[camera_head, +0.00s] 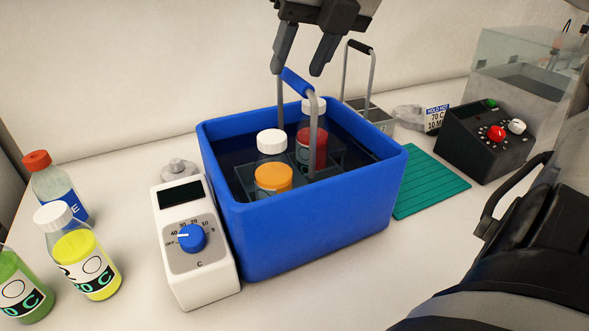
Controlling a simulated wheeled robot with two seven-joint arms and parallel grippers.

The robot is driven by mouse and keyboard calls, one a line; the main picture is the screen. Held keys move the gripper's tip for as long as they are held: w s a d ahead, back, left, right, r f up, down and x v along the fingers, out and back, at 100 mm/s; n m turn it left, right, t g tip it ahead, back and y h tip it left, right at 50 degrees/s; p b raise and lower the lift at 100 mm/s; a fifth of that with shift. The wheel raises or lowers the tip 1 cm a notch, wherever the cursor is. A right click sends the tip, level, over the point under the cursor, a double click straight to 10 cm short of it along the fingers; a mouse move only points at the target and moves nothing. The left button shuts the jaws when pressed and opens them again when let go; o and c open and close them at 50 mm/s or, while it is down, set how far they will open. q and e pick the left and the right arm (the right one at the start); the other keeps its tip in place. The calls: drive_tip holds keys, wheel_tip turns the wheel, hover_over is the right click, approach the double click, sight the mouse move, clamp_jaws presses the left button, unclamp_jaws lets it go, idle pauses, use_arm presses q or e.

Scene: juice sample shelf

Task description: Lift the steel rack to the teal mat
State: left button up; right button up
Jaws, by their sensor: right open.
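A steel rack with a tall handle and blue grip (296,82) stands in the blue water bath (312,238). It holds bottles, one with orange content (273,178) and one with red (312,150), both white-capped. The bath's walls hide its lower part. My right gripper (299,70) is open and empty, pointing down, its fingertips close above the blue grip; I cannot tell whether they touch it. The ribbed teal mat (428,182) lies bare on the table right of the bath. My left gripper is not in view.
A second rack with a black grip (360,47) stands behind the bath. A white dial controller (195,243) is in front-left. Several bottles (86,265) stand at left. A black control box (488,140) and clear tank (520,75) are beyond the mat.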

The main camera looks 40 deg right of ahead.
sight(296, 75)
drive_tip(key=shift+p+x, duration=0.45)
drive_tip(key=shift+x, duration=2.6)
drive_tip(key=shift+s+d+f, duration=0.1)
drive_tip(key=shift+s+d, duration=0.05)
drive_tip(key=shift+s, duration=0.05)
clamp_jaws()
drive_tip(key=shift+w, duration=0.1)
